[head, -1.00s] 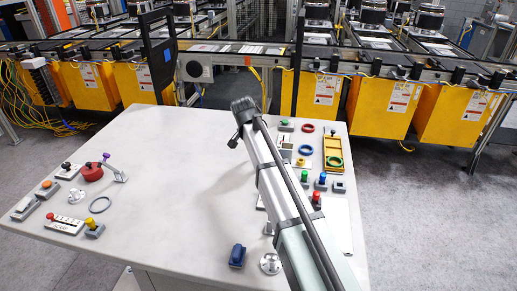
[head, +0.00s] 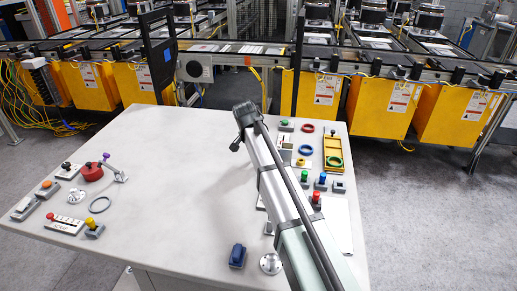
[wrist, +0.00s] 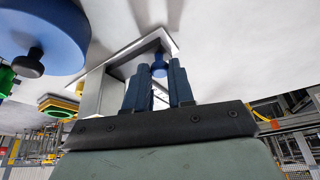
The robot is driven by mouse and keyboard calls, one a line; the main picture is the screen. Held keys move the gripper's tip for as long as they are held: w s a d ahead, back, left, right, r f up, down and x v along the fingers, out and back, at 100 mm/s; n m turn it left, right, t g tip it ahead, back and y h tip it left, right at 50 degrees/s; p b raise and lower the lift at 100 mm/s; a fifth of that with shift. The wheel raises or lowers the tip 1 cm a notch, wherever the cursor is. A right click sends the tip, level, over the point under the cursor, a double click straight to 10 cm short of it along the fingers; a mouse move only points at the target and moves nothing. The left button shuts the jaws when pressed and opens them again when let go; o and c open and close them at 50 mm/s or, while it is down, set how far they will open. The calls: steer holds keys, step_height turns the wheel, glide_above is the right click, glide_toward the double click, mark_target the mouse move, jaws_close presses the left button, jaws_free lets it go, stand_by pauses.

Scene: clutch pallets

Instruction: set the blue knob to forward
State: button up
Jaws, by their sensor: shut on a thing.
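In the wrist view, a small blue knob (wrist: 159,68) shows between the two dark blue fingers of my gripper (wrist: 158,84). My gripper is shut on it. The knob sits at a grey housing with a pale plate (wrist: 119,66), and the fingers hide part of it. Which way the knob is turned cannot be told. In the head view, my arm hides the gripper and this knob.
A large blue disc with a black handle (wrist: 28,62) is close by on the left in the wrist view.

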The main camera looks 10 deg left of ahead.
jaws_close()
steer(key=shift+d, duration=2.45)
steer(key=o, duration=0.7)
jaws_free()
steer(key=shift+o, duration=0.2)
